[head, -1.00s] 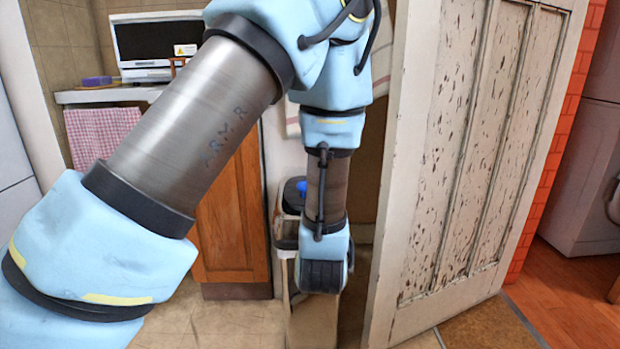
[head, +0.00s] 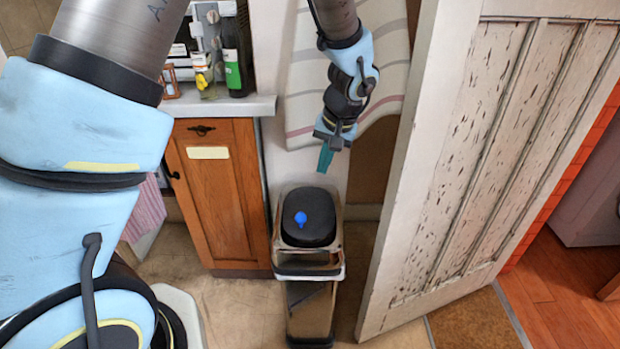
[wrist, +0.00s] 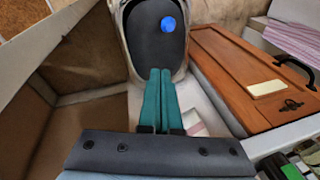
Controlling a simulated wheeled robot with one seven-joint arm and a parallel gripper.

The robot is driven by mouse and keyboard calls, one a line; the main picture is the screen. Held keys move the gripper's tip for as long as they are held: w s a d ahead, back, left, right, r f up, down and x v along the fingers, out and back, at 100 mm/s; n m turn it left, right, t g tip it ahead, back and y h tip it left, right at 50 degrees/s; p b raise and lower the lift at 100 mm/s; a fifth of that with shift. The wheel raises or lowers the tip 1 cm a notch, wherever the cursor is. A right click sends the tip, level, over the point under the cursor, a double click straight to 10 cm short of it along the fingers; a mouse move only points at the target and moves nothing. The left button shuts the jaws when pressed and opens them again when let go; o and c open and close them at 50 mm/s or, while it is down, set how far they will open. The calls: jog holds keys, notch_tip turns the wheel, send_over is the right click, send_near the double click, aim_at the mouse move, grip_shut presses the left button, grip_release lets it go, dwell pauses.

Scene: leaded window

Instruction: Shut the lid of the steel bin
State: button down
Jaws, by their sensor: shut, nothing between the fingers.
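The steel bin (head: 338,243) stands on the floor between the wooden cupboard and the door. Its rounded black top (head: 312,228) carries a blue spot (head: 301,218); black top and blue spot also show in the wrist view. I cannot tell for sure how far the lid is raised. My gripper (head: 325,160) is above and behind the bin in the head view, its teal fingers pointing down, shut and empty. In the wrist view the fingertips (wrist: 161,70) overlap the near edge of the black top (wrist: 153,45); contact is not clear.
The wooden cupboard (head: 215,220) is close on the bin's left, with bottles (head: 236,65) on its counter. The peeling white door (head: 415,210) stands on the right. A striped cloth (head: 305,95) hangs behind the bin. The floor in front is partly clear.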

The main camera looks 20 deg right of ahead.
jog(key=p, duration=0.1)
send_over(305, 215)
jog(key=w+d, duration=0.2)
jog(key=d, duration=0.1)
notch_tip(305, 215, down, 9)
jog(key=shift+s+a+f+p, duration=0.25)
jog(key=shift+a+f, duration=0.15)
jog(key=shift+f, duration=0.1)
jog(key=shift+s+a+f+p, duration=0.15)
jog(key=shift+a+f+p, duration=0.05)
jog(key=shift+a+f, duration=0.2)
jog(key=shift+s+a+f, duration=0.2)
jog(key=shift+a+f, duration=0.1)
jog(key=shift+f, duration=0.35)
jog(key=f+b, duration=0.1)
jog(key=s+f+b, duration=0.1)
jog(key=b, duration=0.1)
jog(key=shift+a+f, duration=0.15)
jog(key=shift+f, duration=0.05)
jog(key=shift+a+r, duration=0.1)
